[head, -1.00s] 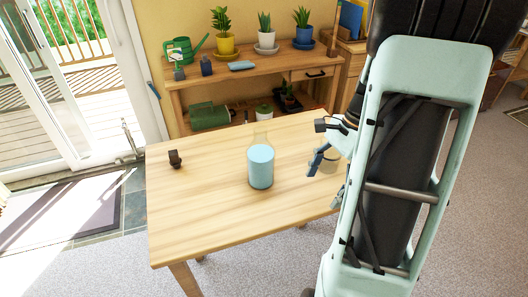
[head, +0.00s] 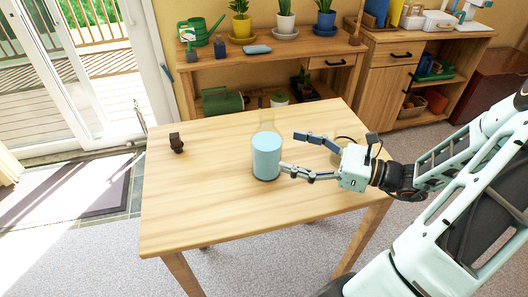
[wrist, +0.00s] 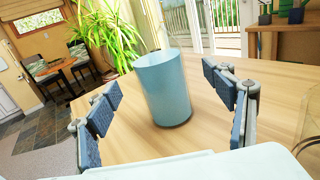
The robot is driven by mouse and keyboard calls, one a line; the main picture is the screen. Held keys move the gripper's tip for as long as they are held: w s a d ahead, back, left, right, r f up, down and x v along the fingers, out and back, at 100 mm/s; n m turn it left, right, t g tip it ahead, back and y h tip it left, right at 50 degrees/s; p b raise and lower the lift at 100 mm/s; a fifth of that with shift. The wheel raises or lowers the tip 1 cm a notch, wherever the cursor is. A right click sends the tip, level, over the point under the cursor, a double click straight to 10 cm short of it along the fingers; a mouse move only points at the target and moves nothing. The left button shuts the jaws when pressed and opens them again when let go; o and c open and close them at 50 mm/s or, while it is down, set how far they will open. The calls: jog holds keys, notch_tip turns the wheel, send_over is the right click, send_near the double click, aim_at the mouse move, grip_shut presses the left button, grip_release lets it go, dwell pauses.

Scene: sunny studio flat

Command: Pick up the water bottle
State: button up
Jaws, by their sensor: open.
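The water bottle (head: 266,158) stands upright on the wooden table (head: 200,205). It has a light blue body and a clear neck. My gripper (head: 291,153) is open, just right of the bottle in the head view. Its two dark blue-grey fingers point toward the bottle, one behind and one in front. In the wrist view the blue body of the bottle (wrist: 163,88) shows ahead, between the spread fingers. Nothing is held, and I cannot tell whether a finger touches the bottle.
A small dark brown object (head: 176,143) sits on the table's left side. A faint clear outline (wrist: 308,125) shows at the wrist view's right edge. A wooden shelf (head: 290,62) with potted plants stands behind. The table's front left is clear.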

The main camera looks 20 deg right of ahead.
aim_at(277, 132)
jog(key=x, duration=0.5)
jog(key=r+b+x, duration=0.1)
jog(key=x, duration=0.1)
jog(key=shift+a, duration=0.2)
jog(key=c, duration=2)
grip_shut()
jog(key=shift+r, duration=0.15)
jog(key=shift+r, duration=0.55)
notch_tip(277, 132, up, 3)
jog(key=shift+f+p, duration=0.2)
jog(key=shift+p, duration=0.7)
jog(key=s+r, duration=0.9)
jog(key=s, duration=0.5)
jog(key=shift+d, duration=0.3)
